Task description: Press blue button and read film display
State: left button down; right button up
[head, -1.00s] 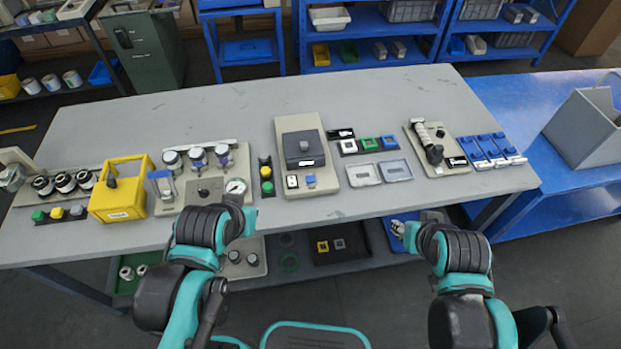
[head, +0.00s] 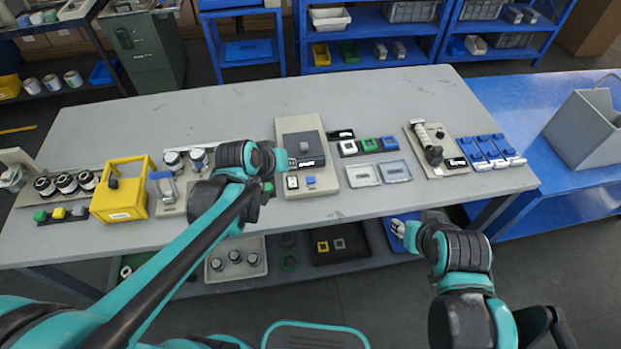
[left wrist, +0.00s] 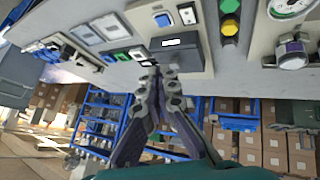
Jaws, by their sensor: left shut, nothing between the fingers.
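The film unit (head: 300,125) is a beige panel with a dark grey block on the grey bench. A blue button (head: 310,180) sits on its near part, right of a white square switch (head: 292,182). The blue button also shows in the left wrist view (left wrist: 162,19). The display (left wrist: 173,42) is a dark strip with a white field; its text is too small to read. My left gripper (head: 288,160) is shut and empty beside the block's left side, apart from the button in the picture. My right gripper (head: 398,228) hangs near the bench's front edge; its finger opening is unclear.
A yellow box (head: 120,200) and a gauge panel (head: 170,200) stand left, the latter partly hidden by my left arm. Clear trays (head: 363,175) and blue clamps (head: 490,150) lie right. The bench's back is clear.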

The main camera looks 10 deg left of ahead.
pick_arm(q)
jog(key=n+h, duration=0.1)
jog(key=h, duration=0.1)
send_over(309, 181)
notch_tip(309, 181, down, 7)
jog(key=shift+r, duration=0.2)
notch_tip(309, 181, down, 9)
jog(key=b, duration=0.6)
jog(key=shift+b, duration=0.35)
jog(key=shift+r, duration=0.1)
dwell(0.7)
jog(key=shift+f+b, duration=0.4)
